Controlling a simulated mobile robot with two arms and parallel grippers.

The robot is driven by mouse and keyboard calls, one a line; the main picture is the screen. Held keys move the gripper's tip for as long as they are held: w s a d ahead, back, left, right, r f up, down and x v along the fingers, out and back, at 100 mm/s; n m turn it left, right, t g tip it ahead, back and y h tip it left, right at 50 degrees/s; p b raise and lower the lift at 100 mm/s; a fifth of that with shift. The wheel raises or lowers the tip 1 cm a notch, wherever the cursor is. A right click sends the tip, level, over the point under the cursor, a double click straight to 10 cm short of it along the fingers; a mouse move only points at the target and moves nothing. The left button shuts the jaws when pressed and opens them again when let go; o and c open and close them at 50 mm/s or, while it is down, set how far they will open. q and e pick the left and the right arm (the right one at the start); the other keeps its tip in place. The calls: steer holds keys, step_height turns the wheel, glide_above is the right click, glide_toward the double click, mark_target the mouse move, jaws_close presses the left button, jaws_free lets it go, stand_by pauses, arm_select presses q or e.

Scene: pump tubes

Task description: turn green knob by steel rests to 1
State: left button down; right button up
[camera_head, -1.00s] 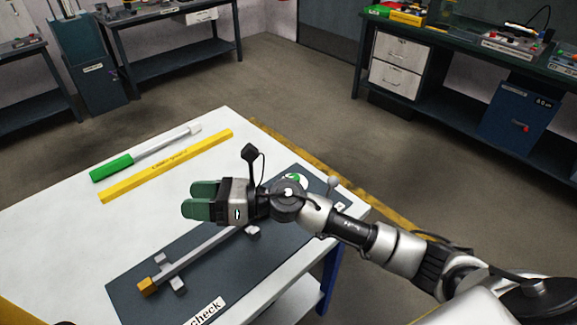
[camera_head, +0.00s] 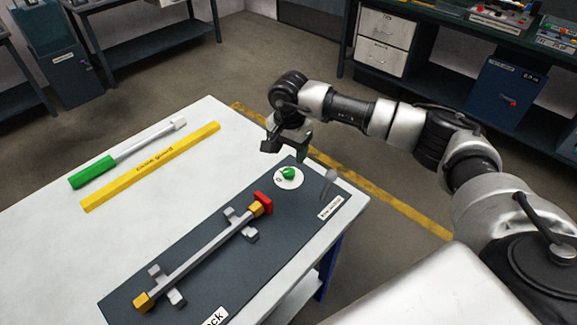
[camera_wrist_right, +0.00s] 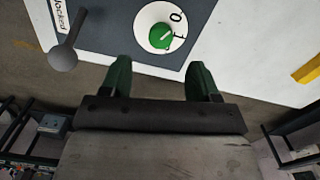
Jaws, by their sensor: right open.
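The green knob (camera_head: 288,174) sits on a round white dial (camera_head: 278,184) at the far right end of a dark board. It also shows in the right wrist view (camera_wrist_right: 160,38), with a 0 and another mark on the dial; its exact setting is hard to read. My right gripper (camera_head: 283,150) is just behind and above the knob, pointing down, open and empty. In the right wrist view its green fingers (camera_wrist_right: 160,75) are apart, with the knob beyond their tips. Steel rests (camera_head: 168,284) hold a grey bar (camera_head: 200,255) on the board. My left gripper is out of view.
A grey ball-topped lever (camera_head: 331,176) stands right of the knob, close to my gripper; it shows in the wrist view (camera_wrist_right: 63,58). A yellow bar (camera_head: 150,167) and a green-handled rod (camera_head: 92,172) lie at the left. The white tabletop (camera_head: 100,235) between is clear.

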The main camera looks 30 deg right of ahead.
mark_target(289, 170)
step_height(289, 170, down, 7)
steer(key=shift+f+p, duration=0.1)
steer(key=shift+p, duration=0.25)
steer(key=c, duration=0.9)
